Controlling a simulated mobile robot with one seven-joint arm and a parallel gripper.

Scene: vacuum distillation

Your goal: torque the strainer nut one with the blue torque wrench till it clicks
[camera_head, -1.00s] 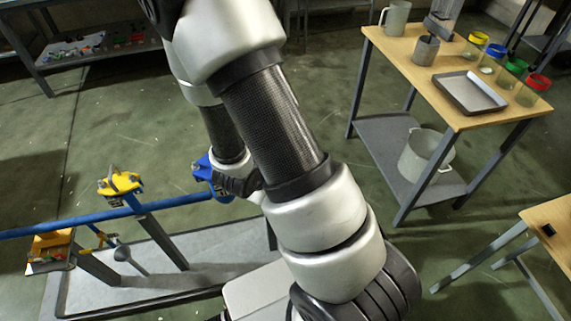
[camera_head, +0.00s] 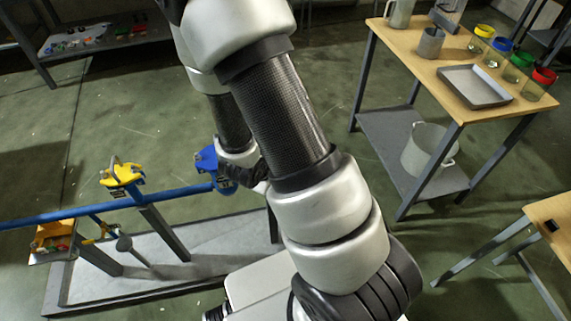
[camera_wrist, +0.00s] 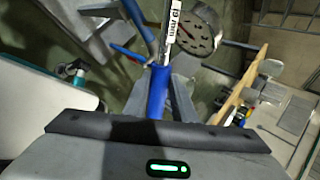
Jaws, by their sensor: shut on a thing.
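The wrench's far end runs out of the top of the wrist view. In the head view a blue strainer-like body (camera_head: 208,161) sits at the right end of a blue pipe (camera_head: 75,217), close to my wrist. My arm hides the wrench there. I cannot make out strainer nut one in either view.
A yellow valve part (camera_head: 122,176) stands on the pipe, above a grey floor stand (camera_head: 215,240). A wooden-topped cart (camera_head: 405,60) with a tray and jars stands right. Another table (camera_head: 550,225) is at lower right.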

